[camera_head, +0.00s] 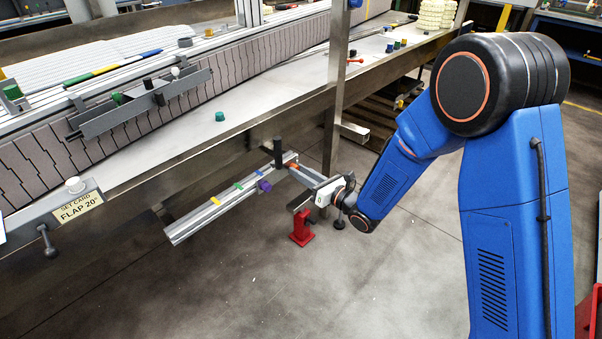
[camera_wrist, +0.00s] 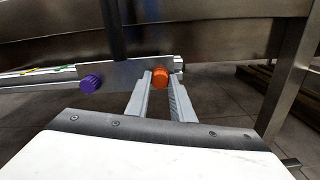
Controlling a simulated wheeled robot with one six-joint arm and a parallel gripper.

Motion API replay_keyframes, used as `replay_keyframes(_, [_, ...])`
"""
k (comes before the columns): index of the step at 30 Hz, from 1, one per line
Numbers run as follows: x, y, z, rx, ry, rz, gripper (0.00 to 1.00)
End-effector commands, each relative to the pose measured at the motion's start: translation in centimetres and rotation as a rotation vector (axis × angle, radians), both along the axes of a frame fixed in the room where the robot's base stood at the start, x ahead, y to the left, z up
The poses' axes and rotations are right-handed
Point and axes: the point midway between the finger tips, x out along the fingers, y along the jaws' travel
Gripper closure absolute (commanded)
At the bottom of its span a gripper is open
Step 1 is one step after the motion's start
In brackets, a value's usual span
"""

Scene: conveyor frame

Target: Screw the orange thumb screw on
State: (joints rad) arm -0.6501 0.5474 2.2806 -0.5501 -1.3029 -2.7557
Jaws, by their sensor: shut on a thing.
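The orange thumb screw (camera_wrist: 161,79) sits between the fingertips of my gripper (camera_wrist: 161,88) in the wrist view. My gripper is shut on it. The screw is at the right end of a grey plate (camera_wrist: 128,73) on the rail; whether its thread is engaged is hidden. In the head view the orange thumb screw (camera_head: 292,166) shows as a small spot at the tip of my gripper (camera_head: 298,170), near the rail's far end. A purple knob (camera_wrist: 91,84) is on the same plate, left of the fingers, and also shows in the head view (camera_head: 264,185).
The rail (camera_head: 205,219) carries yellow, green and blue markers and a dark upright post (camera_head: 278,152). A steel leg (camera_head: 335,100) stands close behind my gripper. A red stand (camera_head: 301,228) is on the floor below.

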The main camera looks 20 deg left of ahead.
Motion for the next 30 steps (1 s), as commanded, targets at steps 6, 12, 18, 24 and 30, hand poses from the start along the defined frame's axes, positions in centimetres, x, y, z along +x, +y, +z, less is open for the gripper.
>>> replay_keyframes(6, [-0.17, -0.08, -0.33, -0.068, -0.146, 0.001, 1.0])
replay_keyframes(12, [-0.1, -0.05, -0.23, -0.065, -0.143, 0.001, 0.66])
replay_keyframes(18, [-0.03, -0.05, -0.03, -0.063, -0.144, 0.0, 0.66])
replay_keyframes(24, [0.02, -0.05, 0.12, -0.062, -0.144, 0.0, 0.66])
replay_keyframes(30, [0.06, -0.06, 0.14, -0.029, -0.064, 0.0, 0.66])
